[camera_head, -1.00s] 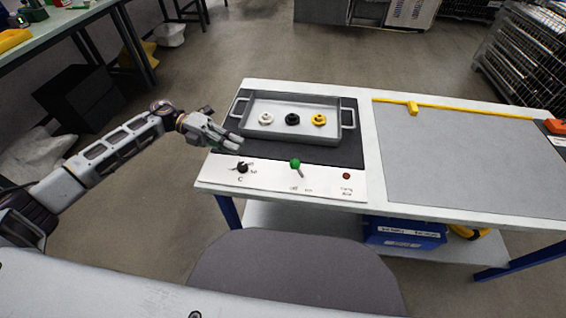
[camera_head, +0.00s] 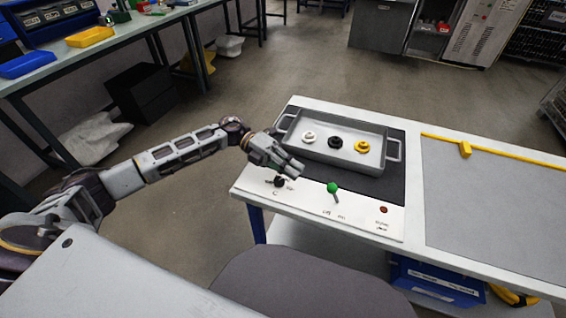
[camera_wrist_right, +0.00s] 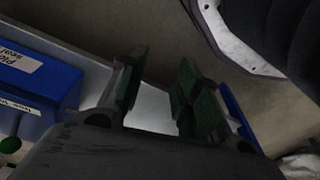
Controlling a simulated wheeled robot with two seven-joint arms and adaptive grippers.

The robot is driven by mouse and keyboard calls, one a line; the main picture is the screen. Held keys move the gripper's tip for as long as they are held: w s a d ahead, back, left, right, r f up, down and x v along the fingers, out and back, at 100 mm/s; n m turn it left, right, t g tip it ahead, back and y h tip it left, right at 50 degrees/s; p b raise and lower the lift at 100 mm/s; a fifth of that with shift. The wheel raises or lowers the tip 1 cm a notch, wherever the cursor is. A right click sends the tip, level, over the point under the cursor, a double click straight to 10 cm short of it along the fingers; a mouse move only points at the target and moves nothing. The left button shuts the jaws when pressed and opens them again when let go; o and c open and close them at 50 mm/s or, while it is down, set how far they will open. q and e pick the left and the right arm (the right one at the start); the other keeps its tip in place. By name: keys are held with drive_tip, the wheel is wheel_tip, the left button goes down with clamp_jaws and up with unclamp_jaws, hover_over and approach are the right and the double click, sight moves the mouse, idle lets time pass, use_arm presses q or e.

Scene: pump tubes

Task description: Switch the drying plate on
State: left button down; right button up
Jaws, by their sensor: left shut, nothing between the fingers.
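The drying plate is a dark heating surface (camera_head: 413,150) with a white control panel (camera_head: 362,217) along its front. The panel carries a black knob (camera_head: 279,182), a green-tipped lever (camera_head: 333,187) above off and on labels, and a dark red lamp (camera_head: 383,210) that looks unlit. The lever's green tip leans to the upper left of its base, towards the off side. My left gripper (camera_head: 301,172) is shut and empty, over the panel's back edge between knob and lever, apart from the lever. My right gripper (camera_wrist_right: 158,92) is open and empty in the right wrist view.
A grey handled tray (camera_head: 340,155) on the plate holds a white (camera_head: 309,137), a black (camera_head: 335,142) and a yellow part (camera_head: 362,146). A grey mat (camera_head: 490,205) with a yellow strip lies right. A blue labelled bin (camera_head: 435,282) sits below; a grey seat (camera_head: 310,285) stands in front.

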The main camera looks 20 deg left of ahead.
sight(328, 191)
use_arm(q)
drive_tip(key=x, duration=0.6)
drive_tip(key=shift+s+d, duration=0.1)
drive_tip(key=shift+d, duration=0.05)
drive_tip(key=shift+s+d+f, duration=0.1)
drive_tip(key=shift+d+f, duration=0.05)
drive_tip(key=shift+d, duration=0.4)
use_arm(e)
drive_tip(key=shift+s+a+r, duration=0.1)
drive_tip(key=shift+a+r, duration=0.05)
drive_tip(key=shift+r, duration=0.6)
drive_tip(key=shift+f, duration=0.1)
